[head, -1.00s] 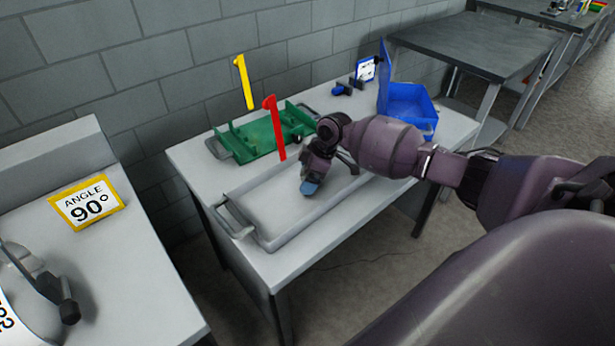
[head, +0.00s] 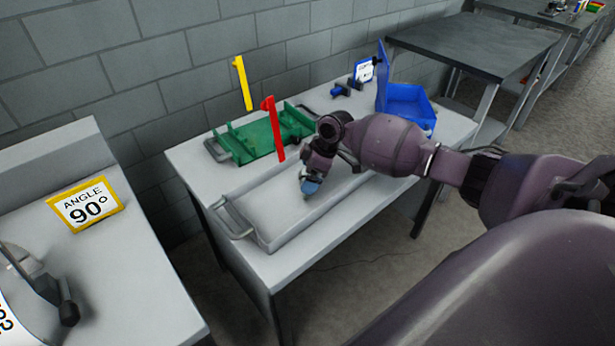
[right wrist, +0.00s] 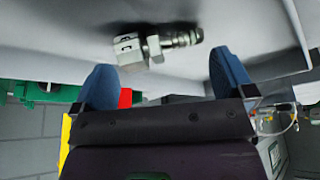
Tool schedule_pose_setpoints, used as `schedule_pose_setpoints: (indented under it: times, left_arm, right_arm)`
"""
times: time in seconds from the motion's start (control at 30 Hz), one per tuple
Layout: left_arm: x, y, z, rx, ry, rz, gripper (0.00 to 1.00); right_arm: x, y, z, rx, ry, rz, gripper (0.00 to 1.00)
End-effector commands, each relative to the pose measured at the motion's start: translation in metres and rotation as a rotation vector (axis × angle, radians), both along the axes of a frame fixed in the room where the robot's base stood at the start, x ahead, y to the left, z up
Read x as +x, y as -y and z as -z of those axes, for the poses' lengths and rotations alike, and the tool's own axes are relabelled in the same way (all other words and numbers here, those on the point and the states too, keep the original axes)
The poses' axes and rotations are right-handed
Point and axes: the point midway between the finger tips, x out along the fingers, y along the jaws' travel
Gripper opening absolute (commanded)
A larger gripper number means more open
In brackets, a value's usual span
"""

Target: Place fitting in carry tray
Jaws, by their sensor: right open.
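The metal fitting (right wrist: 158,45), with a hex body and a ribbed end, shows in the right wrist view against the grey floor of the carry tray (right wrist: 60,22). My right gripper (right wrist: 162,66) is open, its two blue fingertips apart on either side, with the fitting just beyond them and no grip on it. In the head view the right gripper (head: 311,187) is low over the long grey carry tray (head: 270,243), near its middle. The fitting is too small and hidden by the gripper to make out there. My left gripper is not in view.
Behind the tray are a green tray (head: 262,138), a red marker (head: 273,130) and a yellow marker (head: 243,82). A blue bin (head: 408,105) stands at the back right of the table. A bench with a 90° sign (head: 86,203) is at left.

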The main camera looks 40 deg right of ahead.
Motion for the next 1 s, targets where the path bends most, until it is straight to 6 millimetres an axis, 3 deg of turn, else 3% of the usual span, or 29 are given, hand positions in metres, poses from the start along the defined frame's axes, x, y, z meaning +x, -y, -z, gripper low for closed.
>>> schedule_pose_setpoints:
  times: [0.2,0.5,1.0]
  left_arm:
    - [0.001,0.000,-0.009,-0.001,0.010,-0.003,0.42]
    - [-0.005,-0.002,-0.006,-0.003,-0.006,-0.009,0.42]
    - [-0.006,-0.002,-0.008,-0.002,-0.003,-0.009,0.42]
  right_arm:
    - [-0.010,0.014,-0.045,-0.002,0.005,0.000,1.00]
    - [-0.021,0.027,-0.085,-0.001,0.002,0.000,1.00]
    - [-0.024,0.030,-0.095,0.001,0.000,0.000,1.00]
